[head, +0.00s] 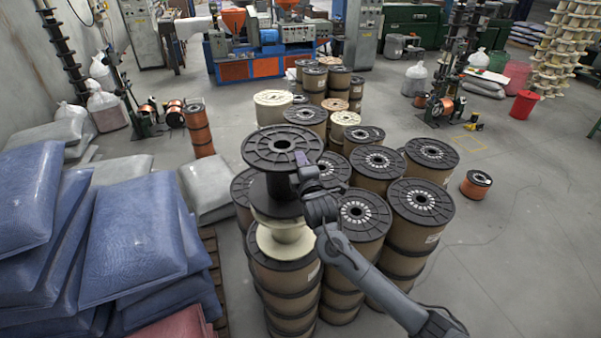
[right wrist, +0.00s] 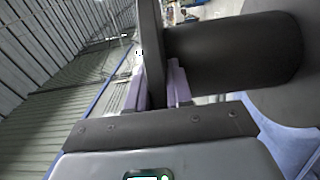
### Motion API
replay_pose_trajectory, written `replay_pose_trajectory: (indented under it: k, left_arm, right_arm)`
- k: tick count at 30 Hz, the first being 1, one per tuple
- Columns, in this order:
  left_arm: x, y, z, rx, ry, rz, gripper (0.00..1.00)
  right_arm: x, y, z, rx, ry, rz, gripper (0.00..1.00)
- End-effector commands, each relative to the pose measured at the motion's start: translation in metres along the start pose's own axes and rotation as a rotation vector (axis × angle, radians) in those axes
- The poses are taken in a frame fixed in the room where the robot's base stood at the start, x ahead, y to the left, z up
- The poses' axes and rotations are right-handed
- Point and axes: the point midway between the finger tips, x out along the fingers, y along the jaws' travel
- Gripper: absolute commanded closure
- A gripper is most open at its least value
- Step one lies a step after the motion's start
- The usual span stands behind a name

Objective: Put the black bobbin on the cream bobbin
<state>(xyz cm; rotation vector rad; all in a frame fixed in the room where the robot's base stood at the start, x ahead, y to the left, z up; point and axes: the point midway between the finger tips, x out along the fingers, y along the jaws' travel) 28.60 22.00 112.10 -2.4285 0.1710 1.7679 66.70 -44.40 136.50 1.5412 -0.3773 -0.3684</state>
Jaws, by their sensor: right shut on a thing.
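The black bobbin (head: 268,146) is upright, with its wide upper flange on top and its dark barrel below. My right gripper (head: 303,163) is shut on the rim of that upper flange, at its right side. In the right wrist view, the flange stands between the two purple fingers of the gripper (right wrist: 158,75), and the barrel of the black bobbin (right wrist: 235,52) extends to the right. The cream bobbin (head: 284,242) stands directly below, on a stack of brown spools. The black bobbin hides most of its top; I cannot tell whether they touch. My left gripper is not in view.
Brown spools with black flanges (head: 421,201) stand in stacks close to the right and behind. Blue sacks (head: 135,235) are piled at the left. A small copper spool (head: 476,183) stands on the floor at the right, where the floor is mostly clear.

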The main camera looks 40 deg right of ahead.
Motion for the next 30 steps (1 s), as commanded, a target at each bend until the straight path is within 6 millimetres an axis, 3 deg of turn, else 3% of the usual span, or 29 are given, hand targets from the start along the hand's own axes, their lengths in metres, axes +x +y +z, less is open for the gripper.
replay_pose_trajectory:
  k: [11, 25, 26, 30]
  left_arm:
    - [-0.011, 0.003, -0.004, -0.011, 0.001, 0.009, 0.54]
    - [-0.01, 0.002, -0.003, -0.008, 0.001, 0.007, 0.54]
    - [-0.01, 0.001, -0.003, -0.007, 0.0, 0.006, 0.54]
    - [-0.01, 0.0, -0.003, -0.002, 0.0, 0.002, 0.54]
  right_arm:
    - [0.0, -0.033, 0.0, 0.003, 0.0, 0.006, 1.0]
    - [-0.001, -0.039, 0.001, 0.002, 0.001, 0.006, 1.0]
    - [-0.001, -0.042, 0.0, -0.001, 0.001, -0.001, 0.75]
    - [-0.001, -0.042, 0.0, -0.001, 0.001, -0.001, 0.54]
